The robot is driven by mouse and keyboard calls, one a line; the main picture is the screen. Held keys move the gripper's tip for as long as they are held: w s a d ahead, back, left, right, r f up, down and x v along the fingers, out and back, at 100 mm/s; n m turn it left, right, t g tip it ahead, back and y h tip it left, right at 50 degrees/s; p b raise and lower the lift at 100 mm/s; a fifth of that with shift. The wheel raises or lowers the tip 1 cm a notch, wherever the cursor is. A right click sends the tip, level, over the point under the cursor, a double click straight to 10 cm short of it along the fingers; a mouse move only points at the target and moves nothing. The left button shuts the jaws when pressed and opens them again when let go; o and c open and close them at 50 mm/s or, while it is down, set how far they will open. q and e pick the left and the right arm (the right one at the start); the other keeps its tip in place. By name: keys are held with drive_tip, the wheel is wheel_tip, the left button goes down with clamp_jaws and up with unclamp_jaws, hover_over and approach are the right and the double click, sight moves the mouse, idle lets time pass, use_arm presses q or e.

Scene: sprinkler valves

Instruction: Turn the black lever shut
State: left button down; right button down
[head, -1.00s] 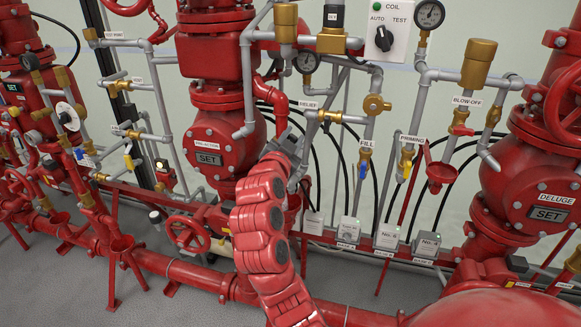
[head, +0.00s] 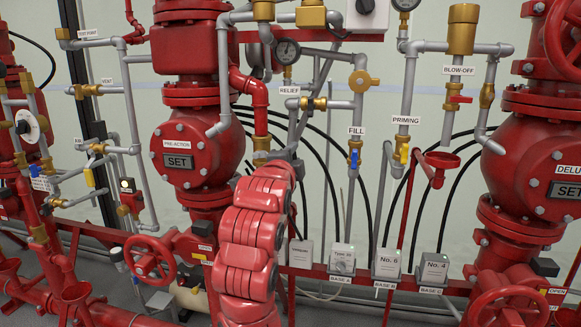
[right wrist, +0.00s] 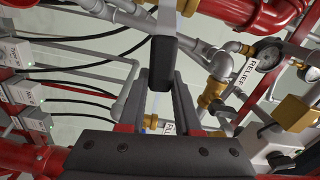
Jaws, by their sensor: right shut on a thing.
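The black lever (right wrist: 163,60) is a dark bar that comes down from the top middle of the right wrist view. Its lower end sits between the two fingers of my right gripper (right wrist: 163,85), which is shut on it. In the head view my right gripper (head: 286,150) reaches up beside a brass fitting (head: 261,146) on the pipe below the relief gauge. The lever cannot be made out there behind the red arm and grey fingers. My left gripper is not in view.
The FILL valve (head: 354,158) with a blue handle and the PRIMING valve (head: 404,154) with a yellow handle stand to the right. A red pre-action valve body (head: 183,163) is close on the left. Grey pipes and black hoses crowd the space behind.

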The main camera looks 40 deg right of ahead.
drive_tip(key=shift+f+m+b, duration=0.85)
drive_tip(key=shift+m, duration=0.05)
drive_tip(key=c, duration=0.6)
unclamp_jaws()
drive_tip(key=p+v, duration=0.2)
drive_tip(key=v, duration=1.5)
drive_tip(key=shift+a, duration=0.2)
